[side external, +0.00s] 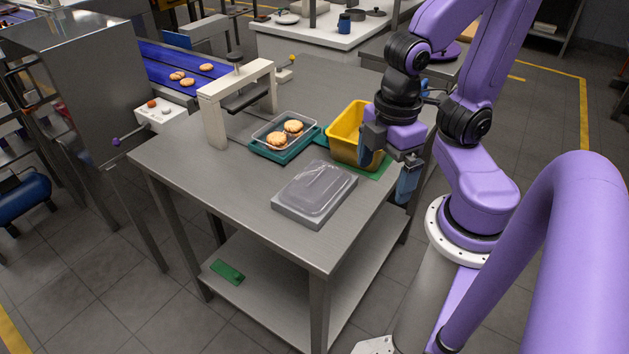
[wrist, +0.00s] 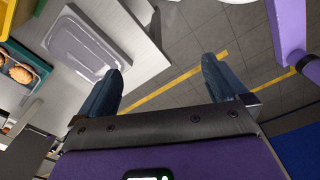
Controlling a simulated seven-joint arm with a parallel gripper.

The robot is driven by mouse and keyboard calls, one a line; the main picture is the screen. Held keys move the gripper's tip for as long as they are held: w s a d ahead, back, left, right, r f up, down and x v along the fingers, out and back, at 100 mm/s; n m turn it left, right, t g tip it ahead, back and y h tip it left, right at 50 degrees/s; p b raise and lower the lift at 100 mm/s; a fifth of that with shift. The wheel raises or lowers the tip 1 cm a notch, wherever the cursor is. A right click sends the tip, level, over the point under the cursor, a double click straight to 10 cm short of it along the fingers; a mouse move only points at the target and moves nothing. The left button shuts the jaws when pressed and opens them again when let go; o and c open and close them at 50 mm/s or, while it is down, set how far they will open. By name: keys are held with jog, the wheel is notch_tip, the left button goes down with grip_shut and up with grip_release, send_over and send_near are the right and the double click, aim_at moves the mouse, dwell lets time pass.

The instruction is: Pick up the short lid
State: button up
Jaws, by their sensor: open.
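A clear, shallow lid (side external: 318,188) lies flat on a low grey block (side external: 298,217) near the table's front right edge. It also shows at the upper left of the wrist view (wrist: 88,47). I see only one lid. My gripper (side external: 391,163) is open and empty, to the right of the lid and above its level, beside the yellow bin. In the wrist view the fingers (wrist: 163,71) are wide apart with floor between them, and the lid is left of the left finger, apart from it.
A clear tray with two biscuits (side external: 285,143) sits in a teal holder (side external: 275,156) behind the lid. A yellow bin (side external: 343,138) stands on a green mat (side external: 377,172). A white arch (side external: 211,120) stands left, by the blue conveyor (side external: 160,64). The front-left tabletop is clear.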

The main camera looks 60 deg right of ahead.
jog(key=w+r+n, duration=0.2)
jog(key=w+n, duration=0.1)
jog(key=w, duration=0.7)
jog(key=n, duration=0.2)
send_near(316, 175)
notch_tip(316, 175, down, 8)
jog(key=shift+a+f, duration=0.15)
jog(key=shift+f, duration=0.1)
dwell(0.3)
jog(key=c, duration=0.9)
